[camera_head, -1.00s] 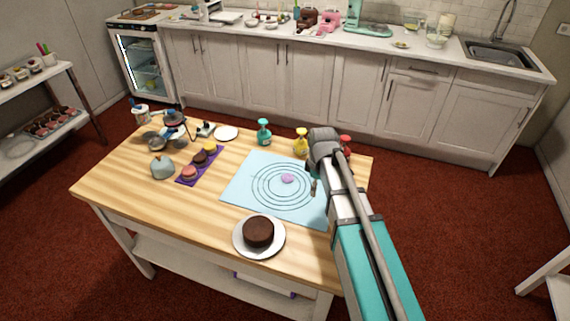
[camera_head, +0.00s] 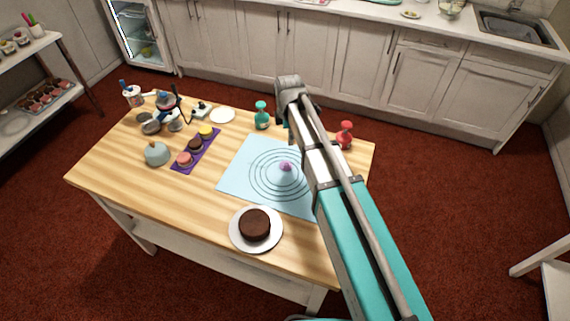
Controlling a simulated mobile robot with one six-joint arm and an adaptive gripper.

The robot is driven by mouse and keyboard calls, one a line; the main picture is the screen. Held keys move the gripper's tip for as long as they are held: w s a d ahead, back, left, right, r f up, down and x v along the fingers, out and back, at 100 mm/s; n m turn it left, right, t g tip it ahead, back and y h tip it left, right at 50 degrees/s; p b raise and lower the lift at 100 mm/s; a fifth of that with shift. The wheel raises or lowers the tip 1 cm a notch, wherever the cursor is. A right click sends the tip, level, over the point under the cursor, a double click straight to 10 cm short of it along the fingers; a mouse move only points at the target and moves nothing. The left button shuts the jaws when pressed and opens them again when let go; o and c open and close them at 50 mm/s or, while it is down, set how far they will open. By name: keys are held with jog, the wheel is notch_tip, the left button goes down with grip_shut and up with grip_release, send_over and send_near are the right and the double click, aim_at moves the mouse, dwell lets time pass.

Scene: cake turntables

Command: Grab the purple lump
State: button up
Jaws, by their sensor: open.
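The purple lump (camera_head: 285,167) sits on the pale blue mat (camera_head: 238,183), within the dark rings printed on it. It is small and just left of my arm in the picture. The arm reaches up across the right part of the table, and its grey end joint shows beyond the lump, near the back edge. My gripper's fingers cannot be made out; they seem hidden behind the arm. The arm also covers the right part of the mat.
A chocolate cake (camera_head: 255,225) on a white plate (camera_head: 236,243) stands in front of the mat. A purple strip with cupcakes (camera_head: 184,159) lies left. A teal bottle (camera_head: 262,118) and red bottle (camera_head: 345,135) stand at the back. The left front table (camera_head: 120,188) is clear.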

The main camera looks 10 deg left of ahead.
jog(key=shift+s+a+f, duration=0.15)
jog(key=shift+a, duration=0.05)
jog(key=b, duration=0.9)
send_over(286, 165)
jog(key=f, duration=0.8)
jog(key=shift+w+f, duration=0.15)
jog(key=shift+w, duration=0.2)
jog(key=shift+s+f+b, duration=0.15)
jog(key=shift+f+b, duration=1.1)
jog(key=shift+f, duration=0.05)
jog(key=shift+s+f+b, duration=0.1)
jog(key=shift+f+b, duration=1.1)
jog(key=shift+f, duration=0.1)
jog(key=c, duration=0.9)
